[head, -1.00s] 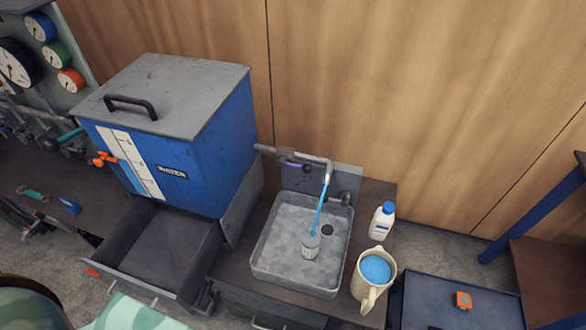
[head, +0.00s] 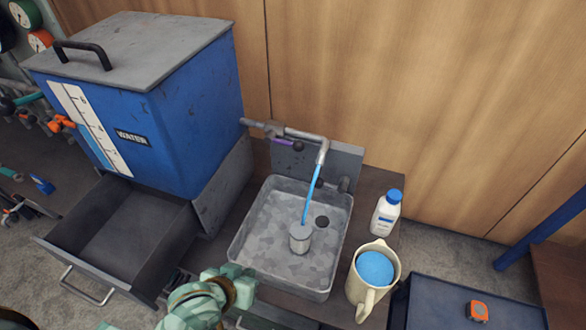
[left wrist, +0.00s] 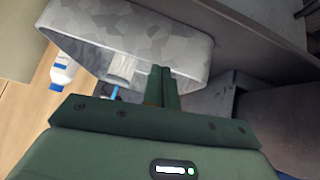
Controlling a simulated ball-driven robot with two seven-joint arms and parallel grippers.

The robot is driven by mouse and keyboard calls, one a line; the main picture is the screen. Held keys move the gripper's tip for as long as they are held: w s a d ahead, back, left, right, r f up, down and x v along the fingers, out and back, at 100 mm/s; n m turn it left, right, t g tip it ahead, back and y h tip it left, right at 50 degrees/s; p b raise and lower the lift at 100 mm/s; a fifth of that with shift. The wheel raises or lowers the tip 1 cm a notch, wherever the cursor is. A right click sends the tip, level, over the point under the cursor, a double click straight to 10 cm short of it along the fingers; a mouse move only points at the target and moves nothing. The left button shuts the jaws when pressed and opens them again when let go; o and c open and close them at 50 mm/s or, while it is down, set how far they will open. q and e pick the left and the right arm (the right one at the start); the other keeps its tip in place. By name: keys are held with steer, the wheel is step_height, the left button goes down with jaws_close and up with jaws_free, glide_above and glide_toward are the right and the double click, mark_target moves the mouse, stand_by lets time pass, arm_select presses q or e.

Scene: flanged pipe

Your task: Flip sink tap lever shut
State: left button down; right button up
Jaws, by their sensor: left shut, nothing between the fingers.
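The sink tap has a grey pipe spout (head: 322,150) at the back of the grey sink (head: 240,243). A blue water stream (head: 311,192) falls from it into a small grey cup (head: 300,238) standing in the sink. The tap's purple lever (head: 283,143) with a dark knob lies along the pipe, left of the spout. My green left gripper (head: 238,276) is in front of the sink's near left corner, well short of the lever. Its fingers (left wrist: 164,82) are together and empty in the left wrist view, with the sink wall beyond. My right gripper is not in view.
A blue water tank (head: 200,110) stands left of the sink, above an open grey drawer (head: 110,235). A white bottle (head: 386,215) and a cream jug (head: 352,292) of blue liquid stand to the sink's right.

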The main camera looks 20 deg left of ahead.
mark_target(285, 142)
arm_select(q)
steer(key=w+d+r+n+t+h, duration=0.35)
steer(key=w+d+n+t, duration=0.2)
steer(key=w+n, duration=0.7)
steer(key=w+a+r+n+t+y, duration=0.1)
steer(key=w+a+n+t+y, duration=0.1)
steer(key=n, duration=0.8)
steer(key=w+a+r+n+t+y, duration=0.1)
steer(key=w+a+n+t+y, duration=0.1)
steer(key=n, duration=0.8)
steer(key=shift+w+a+t, duration=0.15)
steer(key=shift+a+t, duration=0.1)
steer(key=shift+t, duration=0.1)
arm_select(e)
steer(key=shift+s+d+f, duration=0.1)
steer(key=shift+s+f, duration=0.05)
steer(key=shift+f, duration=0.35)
arm_select(q)
steer(key=shift+w+r, duration=0.1)
